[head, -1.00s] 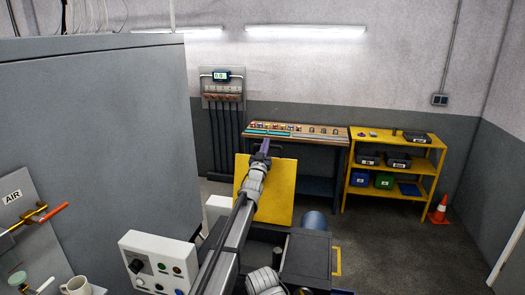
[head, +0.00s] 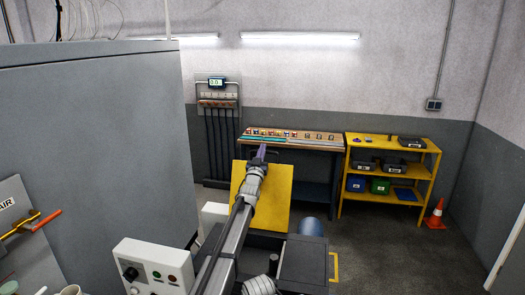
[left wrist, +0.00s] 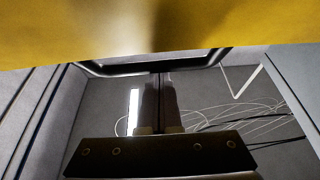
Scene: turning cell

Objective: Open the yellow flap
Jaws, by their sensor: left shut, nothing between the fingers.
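The yellow flap (head: 280,205) stands as a tilted flat panel in the middle of the head view. Its left part is hidden behind my left arm. My left gripper (head: 261,153) is at the flap's upper edge, shut and empty. In the left wrist view the yellow flap (left wrist: 70,30) fills the top of the picture, with a dark edge below it. The shut fingers of my left gripper (left wrist: 160,80) point up towards that edge; I cannot tell whether they touch it. My right gripper is not in view.
A large grey cabinet (head: 100,140) stands at the left. A control box (head: 155,270) with buttons is near the front. A workbench (head: 290,140) and a yellow shelf (head: 410,175) stand at the back. An orange cone (head: 436,215) and open floor are at the right.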

